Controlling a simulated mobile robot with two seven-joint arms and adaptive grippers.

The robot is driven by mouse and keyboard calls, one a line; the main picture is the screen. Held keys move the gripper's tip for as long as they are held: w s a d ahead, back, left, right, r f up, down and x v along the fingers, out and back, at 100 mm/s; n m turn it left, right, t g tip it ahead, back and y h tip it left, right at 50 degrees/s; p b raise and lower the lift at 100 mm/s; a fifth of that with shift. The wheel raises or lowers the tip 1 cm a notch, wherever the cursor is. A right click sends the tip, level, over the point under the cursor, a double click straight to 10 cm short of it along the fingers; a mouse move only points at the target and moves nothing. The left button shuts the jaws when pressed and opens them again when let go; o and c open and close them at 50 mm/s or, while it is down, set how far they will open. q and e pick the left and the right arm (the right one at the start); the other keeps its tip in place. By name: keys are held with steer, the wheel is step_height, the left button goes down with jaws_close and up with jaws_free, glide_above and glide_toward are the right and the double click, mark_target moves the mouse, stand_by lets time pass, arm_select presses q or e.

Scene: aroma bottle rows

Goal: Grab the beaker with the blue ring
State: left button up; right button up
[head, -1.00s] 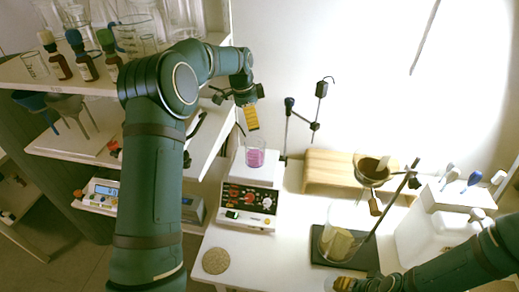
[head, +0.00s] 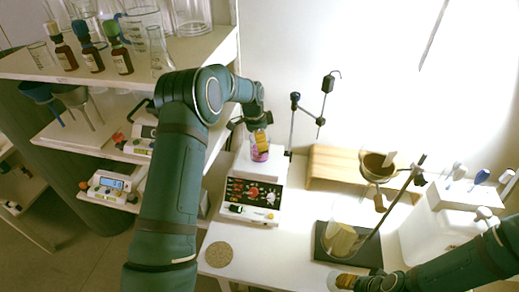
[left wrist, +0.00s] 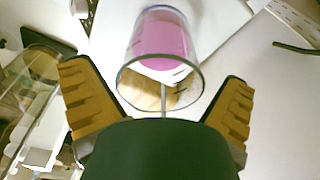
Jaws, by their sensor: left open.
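A clear beaker with pink liquid (head: 260,152) stands on the white stirrer hotplate (head: 256,170). In the left wrist view the beaker (left wrist: 163,50) is seen from above at a tilt, its round rim dark bluish. My left gripper (head: 262,136) is at the beaker's top. In the left wrist view its yellow-padded fingers (left wrist: 158,80) are spread apart, one on each side of the beaker, with gaps to the glass. The gripper is open and holds nothing. My right gripper (head: 346,282) is at the bottom edge, mostly cut off; its opening cannot be made out.
A metal stand (head: 318,125) rises right behind the hotplate. A wooden stand (head: 330,165), a funnel bowl (head: 375,167) and a beaker on a dark base (head: 340,238) are to the right. Shelves with bottles (head: 90,60) and glassware are left. A round tan pad (head: 219,254) lies in front.

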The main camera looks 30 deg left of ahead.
arm_select(q)
steer(key=shift+w+f, duration=0.1)
steer(key=shift+f, duration=0.5)
steer(key=shift+d, duration=0.1)
steer(key=c, duration=1.3)
steer(key=shift+r, duration=0.1)
